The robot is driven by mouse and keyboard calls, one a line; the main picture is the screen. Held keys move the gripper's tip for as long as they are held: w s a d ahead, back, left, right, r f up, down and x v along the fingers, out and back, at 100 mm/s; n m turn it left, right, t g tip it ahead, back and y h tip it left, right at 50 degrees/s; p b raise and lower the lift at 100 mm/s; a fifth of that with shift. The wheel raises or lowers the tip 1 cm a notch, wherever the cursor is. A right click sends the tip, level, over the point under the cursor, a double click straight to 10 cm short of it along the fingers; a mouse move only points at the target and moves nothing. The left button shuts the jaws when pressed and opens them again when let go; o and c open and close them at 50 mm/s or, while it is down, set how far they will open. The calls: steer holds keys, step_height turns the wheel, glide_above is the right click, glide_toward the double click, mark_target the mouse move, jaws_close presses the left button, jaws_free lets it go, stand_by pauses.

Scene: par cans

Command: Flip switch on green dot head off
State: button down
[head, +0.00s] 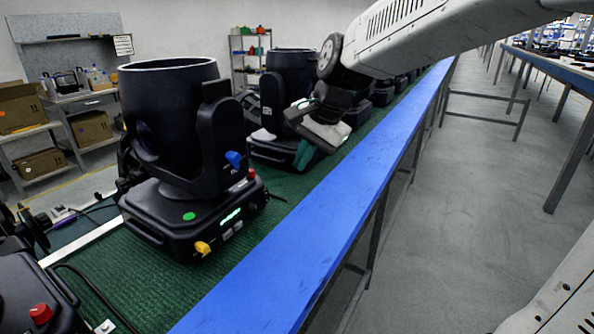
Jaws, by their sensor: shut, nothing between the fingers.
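The green dot head is a black moving light (170,110) standing upright at the left on the green mat (285,219). A round green dot (189,216) is on its base, beside a lit green strip (230,216). A yellow knob (202,248) is on the base's front corner, a red one (251,174) at its right rear, and a blue one (233,158) on the yoke. I cannot tell which part is the switch or its position. My gripper (304,154) is shut and empty, to the right of this head and apart from it, its teal tips pointing down.
A second black head (290,85) stands behind, partly hidden by my gripper, with more in a row beyond. Part of another black unit with a red knob (40,313) is at lower left. A blue rail (330,240) edges the bench; grey floor to the right is open.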

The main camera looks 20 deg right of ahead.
mark_target(266, 197)
steer(key=shift+r, duration=0.1)
steer(key=shift+s+a+f+g+h, duration=0.3)
steer(key=shift+s+f+g, duration=0.1)
steer(key=shift+s+f, duration=0.2)
steer(key=shift+f, duration=0.1)
steer(key=x, duration=0.9)
steer(key=shift+w+a+f, duration=0.15)
steer(key=shift+f, duration=0.2)
steer(key=shift+w+a+f, duration=0.25)
steer(key=shift+w+a, duration=0.5)
steer(key=shift+w, duration=0.25)
steer(key=shift+w+a+f, duration=0.1)
steer(key=shift+w+a, duration=0.35)
steer(key=shift+w, duration=0.15)
steer(key=shift+a, duration=0.1)
